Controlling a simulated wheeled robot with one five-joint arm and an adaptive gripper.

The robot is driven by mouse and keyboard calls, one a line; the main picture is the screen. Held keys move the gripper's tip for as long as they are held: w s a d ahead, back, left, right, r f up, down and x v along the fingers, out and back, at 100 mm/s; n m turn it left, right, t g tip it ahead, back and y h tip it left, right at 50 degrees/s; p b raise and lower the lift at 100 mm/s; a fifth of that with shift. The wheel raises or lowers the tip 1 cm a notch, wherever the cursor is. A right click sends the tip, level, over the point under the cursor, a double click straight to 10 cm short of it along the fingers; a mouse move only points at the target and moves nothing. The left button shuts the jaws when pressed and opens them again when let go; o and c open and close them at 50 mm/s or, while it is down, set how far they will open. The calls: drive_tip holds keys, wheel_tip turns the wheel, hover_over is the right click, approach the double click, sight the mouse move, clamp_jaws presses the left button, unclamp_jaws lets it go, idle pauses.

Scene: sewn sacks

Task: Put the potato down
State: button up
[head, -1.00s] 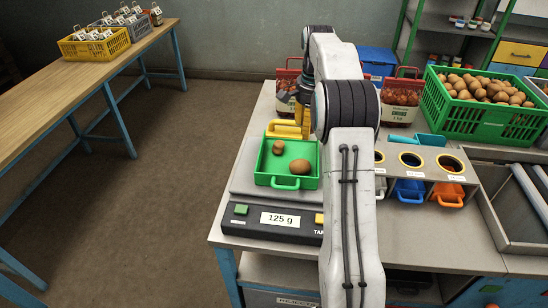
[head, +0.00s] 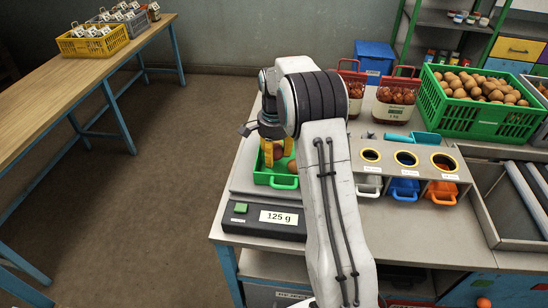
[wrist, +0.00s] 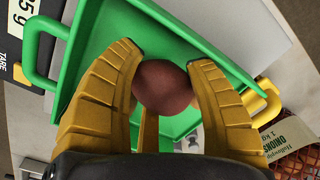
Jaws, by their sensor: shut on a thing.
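My gripper (head: 275,152) is over the green tray (head: 262,179) on the scale. In the wrist view its yellow fingers (wrist: 165,75) are shut on a small reddish-brown potato (wrist: 162,88), one finger on each side. The tray's green floor (wrist: 112,42) shows behind the potato. I cannot tell whether the potato touches the tray. A larger brown potato (head: 293,167) shows partly at the tray's right, beside the fingers. The scale display (head: 279,217) reads 125 g.
A green crate of potatoes (head: 480,115) is at the back right. Red-topped onion bags (head: 397,96) stand behind. A wooden table (head: 60,105) is at the left.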

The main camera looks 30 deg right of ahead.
drive_tip(key=shift+f, duration=1.05)
drive_tip(key=shift+f, duration=0.15)
drive_tip(key=o, duration=0.9)
drive_tip(key=shift+o, duration=0.2)
